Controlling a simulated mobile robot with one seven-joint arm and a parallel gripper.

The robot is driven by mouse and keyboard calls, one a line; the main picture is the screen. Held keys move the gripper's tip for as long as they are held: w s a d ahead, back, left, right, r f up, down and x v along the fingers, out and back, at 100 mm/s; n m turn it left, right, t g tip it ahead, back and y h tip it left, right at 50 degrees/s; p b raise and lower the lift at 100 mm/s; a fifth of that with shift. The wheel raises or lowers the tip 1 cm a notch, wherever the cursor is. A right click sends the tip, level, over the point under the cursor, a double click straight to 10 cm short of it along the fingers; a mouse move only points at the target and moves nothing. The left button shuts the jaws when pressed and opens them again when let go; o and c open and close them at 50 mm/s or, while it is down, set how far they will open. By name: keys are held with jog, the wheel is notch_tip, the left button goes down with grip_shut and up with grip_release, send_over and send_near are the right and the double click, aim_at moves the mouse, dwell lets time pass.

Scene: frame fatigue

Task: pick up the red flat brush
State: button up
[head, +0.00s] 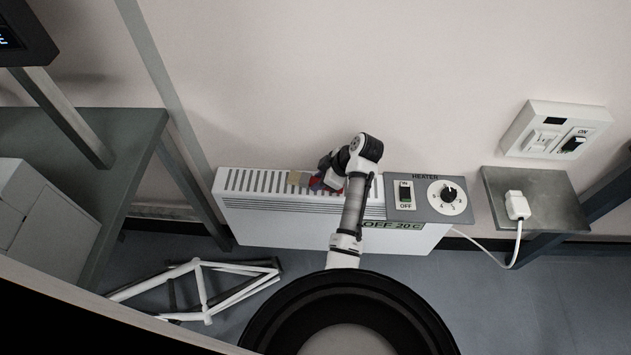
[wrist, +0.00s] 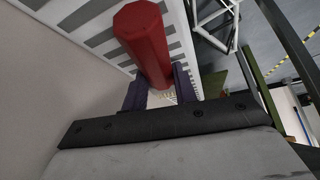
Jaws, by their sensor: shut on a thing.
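The red flat brush (wrist: 145,40) shows in the wrist view as a thick red faceted handle, its end toward the camera. It lies between the two dark purple fingers of my gripper (wrist: 160,92), which is shut on it. In the head view my gripper (head: 326,178) is over the top of the white heater, left of its control panel. A small red part of the brush (head: 315,183) shows there beside the fingers, and a tan piece to its left may be its bristle end. Most of the brush is hidden by the gripper and wrist.
The white heater (head: 280,222) with a slotted top stands against the wall. Its grey panel (head: 428,198) has a switch and a dial. A shelf (head: 545,205) with a plugged charger is at right. A bicycle frame (head: 205,285) lies on the floor at lower left.

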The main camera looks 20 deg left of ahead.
jog(key=shift+r, duration=0.15)
jog(key=shift+s+r+b, duration=0.15)
jog(key=shift+r+b, duration=0.05)
jog(key=shift+b, duration=0.1)
jog(key=r, duration=0.4)
jog(key=s+r, duration=0.1)
jog(key=r, duration=0.1)
jog(key=shift+d+r, duration=0.15)
jog(key=shift+d, duration=0.05)
jog(key=s+d+p, duration=0.1)
jog(key=s, duration=0.8)
jog(key=s+d+p, duration=0.1)
jog(key=s+d, duration=0.1)
jog(key=s, duration=0.7)
jog(key=shift+s+d, duration=0.15)
jog(key=shift+d, duration=0.15)
